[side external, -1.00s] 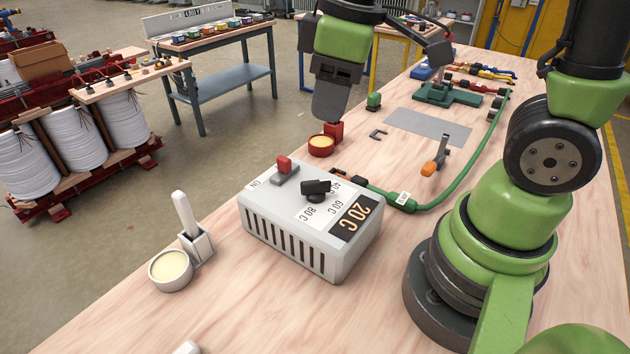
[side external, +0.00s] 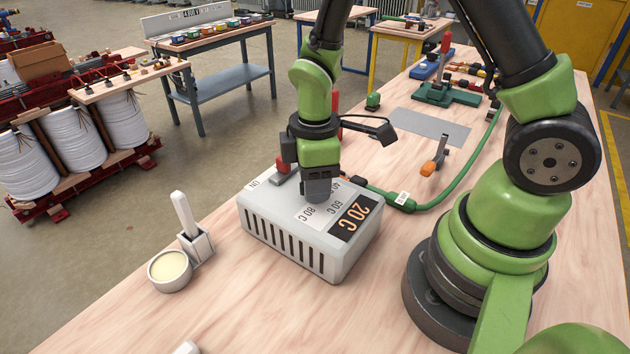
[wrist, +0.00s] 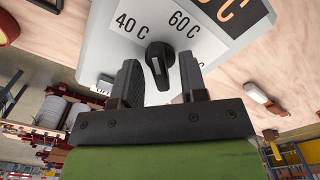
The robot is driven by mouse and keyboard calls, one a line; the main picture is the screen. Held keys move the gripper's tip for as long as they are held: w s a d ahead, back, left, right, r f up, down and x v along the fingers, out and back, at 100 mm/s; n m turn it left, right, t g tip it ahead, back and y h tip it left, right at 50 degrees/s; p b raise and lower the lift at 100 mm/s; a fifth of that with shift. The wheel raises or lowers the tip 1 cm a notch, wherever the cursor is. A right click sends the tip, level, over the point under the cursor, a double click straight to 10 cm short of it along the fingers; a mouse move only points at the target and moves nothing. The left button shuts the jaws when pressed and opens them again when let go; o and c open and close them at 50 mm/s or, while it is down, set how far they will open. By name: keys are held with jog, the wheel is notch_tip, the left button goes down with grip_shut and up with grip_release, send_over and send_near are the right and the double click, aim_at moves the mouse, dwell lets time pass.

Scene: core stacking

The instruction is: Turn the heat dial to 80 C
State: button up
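A light grey heater box (side external: 285,235) stands on the bench, its orange display reading 20 C. The black heat dial (wrist: 160,62) is on its top panel among printed labels; 40 C and 60 C read in the wrist view, 60 C and 80 C in the side view. My gripper (side external: 318,192) is low over the panel and hides the dial in the side view. In the wrist view the gripper (wrist: 159,72) is open, with a finger on each side of the dial and gaps visible. Contact cannot be told.
A red switch (side external: 283,163) by the ON label is close left of my gripper. A pale-filled bowl (side external: 170,270) and a white-handled tool in a holder (side external: 190,228) stand left of the box. A green hose (side external: 455,178) runs behind. The bench front is mostly clear.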

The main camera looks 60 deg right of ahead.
jog(key=shift+f, duration=0.35)
grip_shut()
